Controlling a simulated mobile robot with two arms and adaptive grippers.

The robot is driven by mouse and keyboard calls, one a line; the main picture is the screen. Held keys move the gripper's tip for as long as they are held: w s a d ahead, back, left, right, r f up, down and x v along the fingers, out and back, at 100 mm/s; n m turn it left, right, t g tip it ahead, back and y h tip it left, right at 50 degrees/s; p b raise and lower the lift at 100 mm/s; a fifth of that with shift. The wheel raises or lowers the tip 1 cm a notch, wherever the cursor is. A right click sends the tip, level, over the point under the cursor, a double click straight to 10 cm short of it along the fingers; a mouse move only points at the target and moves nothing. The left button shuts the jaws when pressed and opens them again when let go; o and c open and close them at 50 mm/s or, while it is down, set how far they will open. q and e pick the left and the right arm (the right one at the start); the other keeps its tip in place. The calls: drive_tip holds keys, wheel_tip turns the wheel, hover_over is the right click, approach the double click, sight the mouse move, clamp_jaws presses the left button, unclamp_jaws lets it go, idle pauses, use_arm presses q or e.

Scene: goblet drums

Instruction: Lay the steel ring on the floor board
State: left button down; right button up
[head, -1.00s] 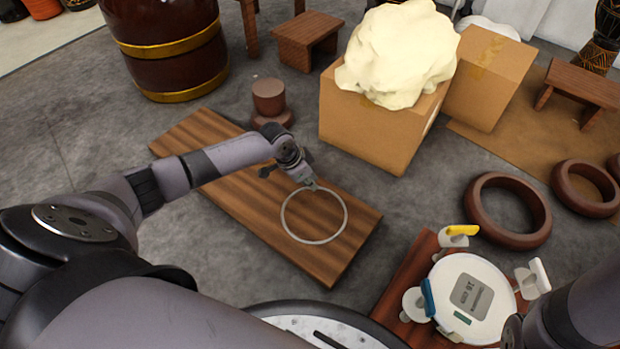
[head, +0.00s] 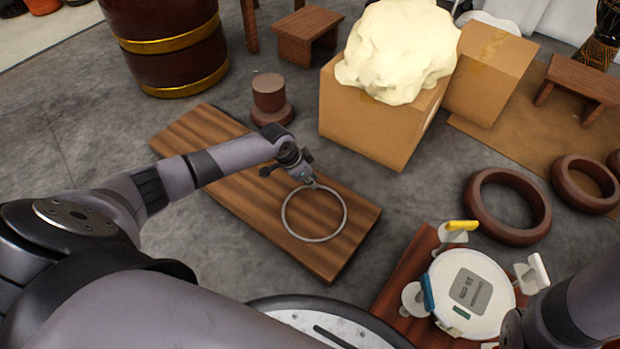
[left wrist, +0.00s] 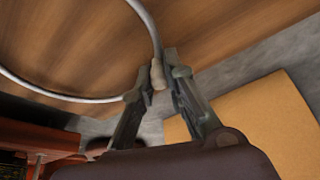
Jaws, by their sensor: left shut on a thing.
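The steel ring (head: 316,240) is a thin grey hoop over the right half of the floor board (head: 345,243), a brown striped plank on the grey floor. My left gripper (head: 308,182) is shut on the ring's far edge. In the left wrist view, the fingertips (left wrist: 158,76) close on a small tan piece at the rim of the ring (left wrist: 50,92), with the board (left wrist: 90,40) behind it. I cannot tell whether the ring touches the board. My right gripper is out of view; only part of the right arm shows at lower right.
A stacked brown cylinder (head: 270,100) stands behind the board. A cardboard box (head: 365,125) bearing a cream lump (head: 400,50) stands behind right. A round white device (head: 470,285) lies on a reddish wooden surface (head: 395,285) at front right. Brown rings (head: 508,235) lie on the right floor.

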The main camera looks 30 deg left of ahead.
use_arm(q)
drive_tip(key=shift+f, duration=0.15)
idle(0.3)
drive_tip(key=c, duration=1.5)
unclamp_jaws()
drive_tip(key=shift+c, duration=0.2)
drive_tip(key=v, duration=1.2)
